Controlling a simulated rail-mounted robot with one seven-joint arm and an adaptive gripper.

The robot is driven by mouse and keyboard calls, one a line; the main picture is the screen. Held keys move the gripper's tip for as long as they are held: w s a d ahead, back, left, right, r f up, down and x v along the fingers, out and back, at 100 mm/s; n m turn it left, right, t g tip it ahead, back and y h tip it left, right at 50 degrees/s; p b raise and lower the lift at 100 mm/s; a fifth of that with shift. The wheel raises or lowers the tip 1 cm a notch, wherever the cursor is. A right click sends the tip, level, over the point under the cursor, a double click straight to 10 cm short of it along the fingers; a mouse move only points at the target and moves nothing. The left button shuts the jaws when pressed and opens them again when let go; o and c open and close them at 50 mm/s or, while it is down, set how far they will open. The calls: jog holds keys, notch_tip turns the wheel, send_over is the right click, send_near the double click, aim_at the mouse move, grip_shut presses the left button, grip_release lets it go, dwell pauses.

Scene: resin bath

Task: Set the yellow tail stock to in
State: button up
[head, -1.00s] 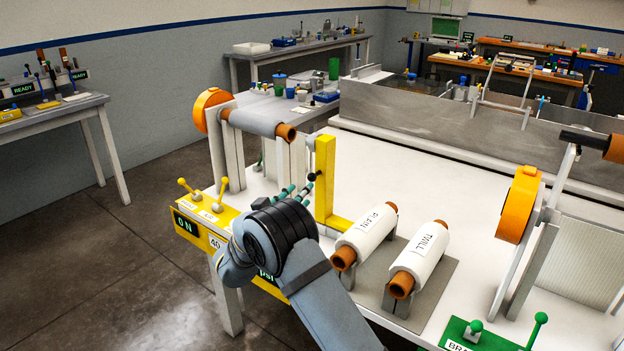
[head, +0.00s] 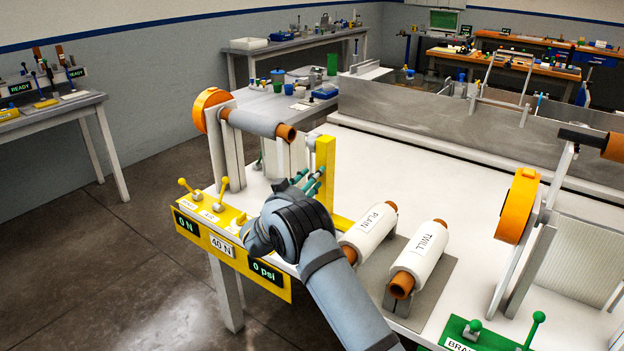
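The yellow tail stock (head: 326,160) is an upright post with a low yellow bar at its foot, on the near left part of the white table. It stands apart from the brown core end of the grey roll (head: 255,122). My gripper (head: 312,181) has teal fingertips right at the post's left face, around its middle height. The wrist hides part of the gripper. The post's dark knob cannot be made out clearly behind the fingers, and I cannot tell whether they hold it.
A yellow panel (head: 228,243) with two yellow levers is on the table's front edge, left of my wrist. Rolls marked PLAIN (head: 368,232) and TWILL (head: 419,258) lie close on the right. An orange disc (head: 519,205) stands farther right. The white tabletop behind is clear.

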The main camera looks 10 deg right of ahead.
jog(key=shift+c, duration=1.3)
grip_shut()
